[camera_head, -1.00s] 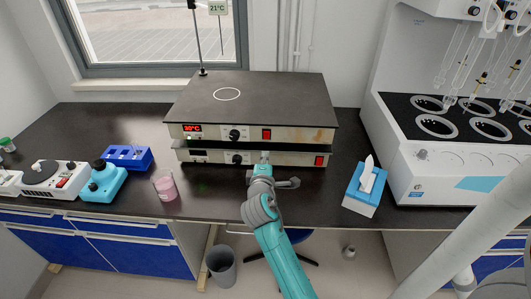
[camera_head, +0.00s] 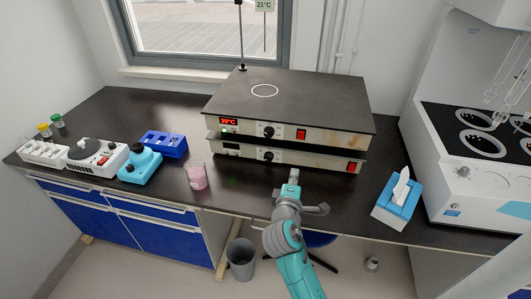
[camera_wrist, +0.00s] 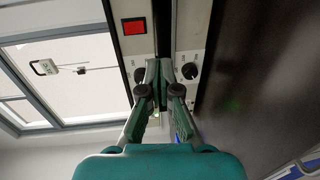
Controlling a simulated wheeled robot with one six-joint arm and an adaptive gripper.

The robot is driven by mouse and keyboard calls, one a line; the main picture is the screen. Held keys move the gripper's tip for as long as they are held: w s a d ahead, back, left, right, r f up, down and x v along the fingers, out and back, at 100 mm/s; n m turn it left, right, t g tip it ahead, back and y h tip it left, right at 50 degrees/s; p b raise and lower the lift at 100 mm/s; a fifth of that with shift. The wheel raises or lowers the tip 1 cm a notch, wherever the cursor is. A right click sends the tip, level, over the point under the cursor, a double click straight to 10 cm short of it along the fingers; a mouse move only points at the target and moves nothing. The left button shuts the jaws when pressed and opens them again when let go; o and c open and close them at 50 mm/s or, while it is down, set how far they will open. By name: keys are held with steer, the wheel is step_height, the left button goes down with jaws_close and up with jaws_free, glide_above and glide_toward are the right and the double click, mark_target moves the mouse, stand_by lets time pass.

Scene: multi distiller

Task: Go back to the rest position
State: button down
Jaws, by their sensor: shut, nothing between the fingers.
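My gripper (camera_head: 294,176) is shut and empty. In the head view it is in front of the lower hotplate unit (camera_head: 290,154), above the front part of the dark bench. In the wrist view my gripper (camera_wrist: 165,65) points at the hotplate front, with a red switch (camera_wrist: 134,26) and a black knob (camera_wrist: 189,70) close by. I cannot tell the exact gap between the fingertips and the panel.
A beaker of pink liquid (camera_head: 197,177) stands left of my gripper, near a blue rack (camera_head: 164,144) and a blue device (camera_head: 140,165). A tissue box (camera_head: 397,201) is to the right. The white multi-place distiller (camera_head: 475,190) stands further right. A bin (camera_head: 241,258) is below.

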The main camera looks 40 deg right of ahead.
steer(key=s+a+f+t+y, duration=0.3)
steer(key=s+a+f+y, duration=0.75)
steer(key=s+a, duration=0.55)
steer(key=s+a+r+m+y, duration=0.1)
steer(key=s+a+r+m, duration=0.1)
steer(key=s, duration=0.7)
steer(key=s+a+r+m+t+y, duration=0.1)
steer(key=s+a+r+m, duration=0.2)
steer(key=s, duration=0.7)
steer(key=a+m, duration=0.2)
steer(key=a, duration=0.2)
steer(key=shift+s+r+m+t, duration=0.15)
steer(key=shift+r+m+t, duration=0.15)
